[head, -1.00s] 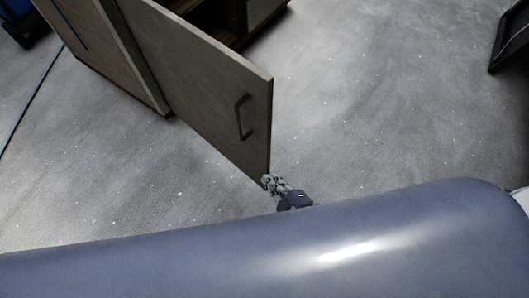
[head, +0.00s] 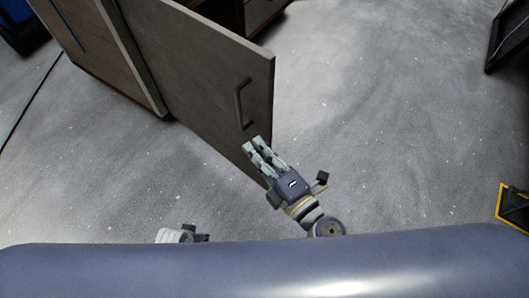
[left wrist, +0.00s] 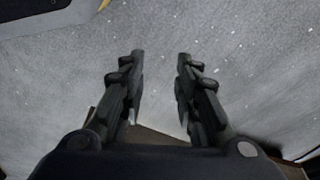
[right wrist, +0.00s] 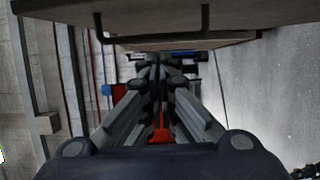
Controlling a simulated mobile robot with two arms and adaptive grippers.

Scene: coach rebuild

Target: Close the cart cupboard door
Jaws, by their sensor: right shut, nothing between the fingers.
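The cart cupboard door (head: 200,75) stands open in the head view, swung out from the cart (head: 100,55). Its bar handle (head: 241,105) is on the face toward me, near the free edge. My right gripper (head: 255,144) is shut and empty. Its fingertips overlap the door just below the handle, near the free edge; I cannot tell whether they touch. In the right wrist view the door (right wrist: 240,12) and handle (right wrist: 150,40) lie above the shut fingers (right wrist: 157,62). My left gripper (left wrist: 160,58) is open and empty over the floor in its wrist view.
The grey floor (head: 390,110) right of the door is clear. A dark-framed object (head: 508,40) stands at the upper right, and a yellow-edged dark object (head: 514,205) at the right edge. A blue object (head: 22,30) is at the upper left.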

